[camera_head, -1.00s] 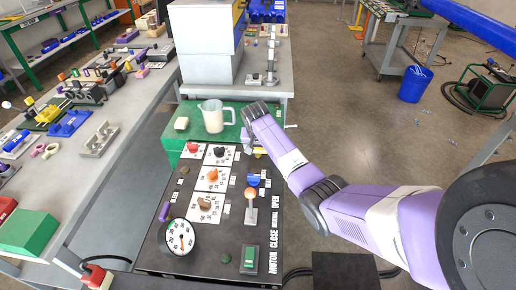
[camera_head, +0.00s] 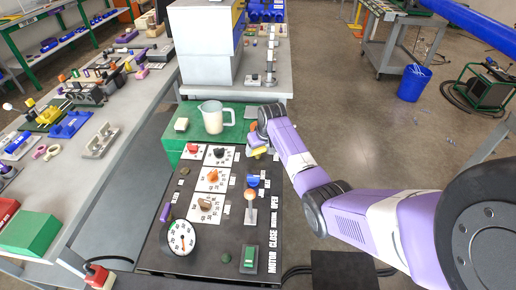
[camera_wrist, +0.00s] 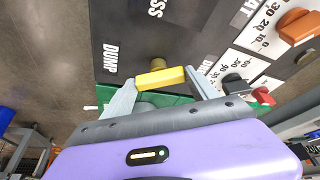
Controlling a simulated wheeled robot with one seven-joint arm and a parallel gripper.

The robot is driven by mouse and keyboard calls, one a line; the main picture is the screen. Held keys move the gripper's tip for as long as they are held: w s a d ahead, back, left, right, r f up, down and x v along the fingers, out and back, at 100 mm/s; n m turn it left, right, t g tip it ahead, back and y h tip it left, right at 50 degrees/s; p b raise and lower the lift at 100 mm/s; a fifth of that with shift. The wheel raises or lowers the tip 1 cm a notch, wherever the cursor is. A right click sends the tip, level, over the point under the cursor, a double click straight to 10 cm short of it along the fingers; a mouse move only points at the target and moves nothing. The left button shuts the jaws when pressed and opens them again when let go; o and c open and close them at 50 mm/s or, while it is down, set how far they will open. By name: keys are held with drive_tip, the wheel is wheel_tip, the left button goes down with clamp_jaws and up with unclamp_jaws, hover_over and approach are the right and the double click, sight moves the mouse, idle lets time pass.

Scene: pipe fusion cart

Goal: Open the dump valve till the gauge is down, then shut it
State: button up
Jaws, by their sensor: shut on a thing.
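The dump valve shows as a yellow handle (camera_wrist: 160,77) on a brass stem (camera_wrist: 158,64), beside the word DUMP (camera_wrist: 111,58) in the wrist view. My gripper (camera_wrist: 163,84) has a finger at each end of the yellow handle and is shut on it. In the head view my gripper (camera_head: 256,148) is at the far right corner of the control panel (camera_head: 225,262), and the handle there is mostly hidden. The round white gauge (camera_head: 180,237) stands at the panel's near left. Its needle is thin, and the reading is too small to tell.
Orange (camera_head: 213,175), brown (camera_head: 206,203) and red (camera_head: 193,150) knobs, a blue knob (camera_head: 252,181) and an orange-topped lever (camera_head: 250,196) stand on the panel. A jug (camera_head: 212,116) stands on the green surface (camera_head: 233,136) behind.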

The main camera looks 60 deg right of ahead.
drive_tip(key=n+y, duration=0.1)
drive_tip(key=n, duration=0.2)
drive_tip(key=shift+d+t+b, duration=0.15)
drive_tip(key=shift+t+b, duration=0.15)
drive_tip(key=shift+b, duration=0.05)
drive_tip(key=n+b, duration=0.1)
drive_tip(key=n+y+b, duration=0.1)
drive_tip(key=n, duration=0.1)
drive_tip(key=shift+s+d+f+n, duration=0.1)
drive_tip(key=shift+d+f+n, duration=0.05)
drive_tip(key=shift+n, duration=0.15)
drive_tip(key=n+y+b, duration=0.2)
drive_tip(key=n+b, duration=0.1)
drive_tip(key=shift+d+n, duration=0.1)
drive_tip(key=shift+n, duration=0.3)
drive_tip(key=shift+n+b, duration=0.6)
drive_tip(key=shift+b, duration=0.2)
drive_tip(key=shift+r+y, duration=0.2)
drive_tip(key=shift+y, duration=0.1)
drive_tip(key=shift+n, duration=0.3)
drive_tip(key=o, duration=1.4)
drive_tip(key=shift+c, duration=0.2)
